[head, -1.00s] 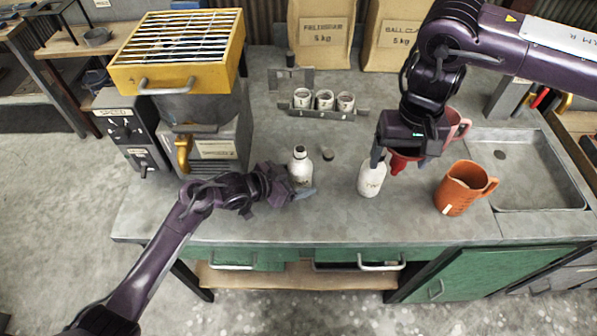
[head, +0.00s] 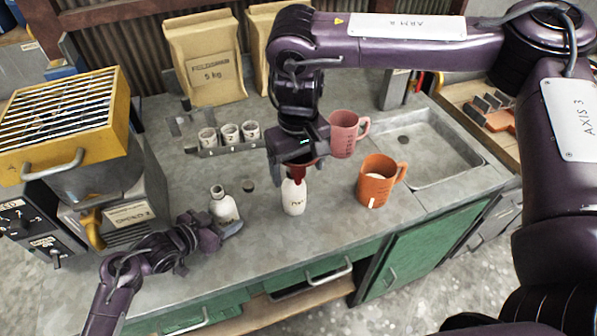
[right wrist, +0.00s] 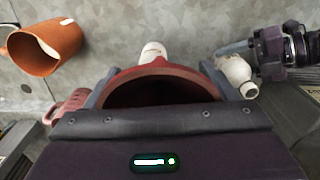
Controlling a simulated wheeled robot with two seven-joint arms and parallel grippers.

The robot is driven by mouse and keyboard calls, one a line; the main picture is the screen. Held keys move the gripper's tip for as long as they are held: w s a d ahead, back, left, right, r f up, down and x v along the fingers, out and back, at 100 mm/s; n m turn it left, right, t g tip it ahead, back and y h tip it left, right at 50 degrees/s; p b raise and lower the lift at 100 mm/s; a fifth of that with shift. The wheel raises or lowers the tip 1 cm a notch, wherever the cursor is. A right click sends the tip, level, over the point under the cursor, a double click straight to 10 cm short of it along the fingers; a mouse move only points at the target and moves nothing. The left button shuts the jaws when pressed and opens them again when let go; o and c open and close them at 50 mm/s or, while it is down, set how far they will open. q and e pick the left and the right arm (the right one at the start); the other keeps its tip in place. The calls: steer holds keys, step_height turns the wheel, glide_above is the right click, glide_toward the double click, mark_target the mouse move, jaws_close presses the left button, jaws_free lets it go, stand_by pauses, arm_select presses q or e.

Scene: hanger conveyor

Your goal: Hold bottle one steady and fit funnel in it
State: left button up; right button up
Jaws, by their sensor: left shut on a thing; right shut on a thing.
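A white bottle (head: 223,206) with an open dark mouth stands on the bench at the left. My left gripper (head: 222,230) is shut on its lower body; both also show at the right of the right wrist view, the bottle (right wrist: 236,76) upright. My right gripper (head: 302,152) is shut on a red funnel (head: 298,174), seen from above as a wide rim (right wrist: 160,72) in the right wrist view. A second white labelled bottle (head: 294,198) stands just below the funnel in the head view. The funnel hides its mouth, and I cannot tell whether they touch.
An orange jug (head: 376,186) and a pink jug (head: 342,136) stand right of the funnel, near the sink (head: 420,150). A rack with several small cups (head: 229,134) is behind. A small dark cap (head: 248,185) lies between the bottles. The yellow-topped machine (head: 80,160) stands left.

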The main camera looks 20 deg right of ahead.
steer(key=w+a+r+n, duration=0.2)
steer(key=w+a+n, duration=0.2)
steer(key=a, duration=0.4)
steer(key=w+a+r+n, duration=0.25)
steer(key=a+n, duration=0.25)
steer(key=a, duration=0.4)
step_height(320, 180, down, 6)
steer(key=shift+w, duration=0.25)
steer(key=shift+f, duration=2.15)
stand_by(1.5)
steer(key=o, duration=0.7)
steer(key=shift+d, duration=0.1)
steer(key=shift+o, duration=1.1)
step_height(320, 180, up, 12)
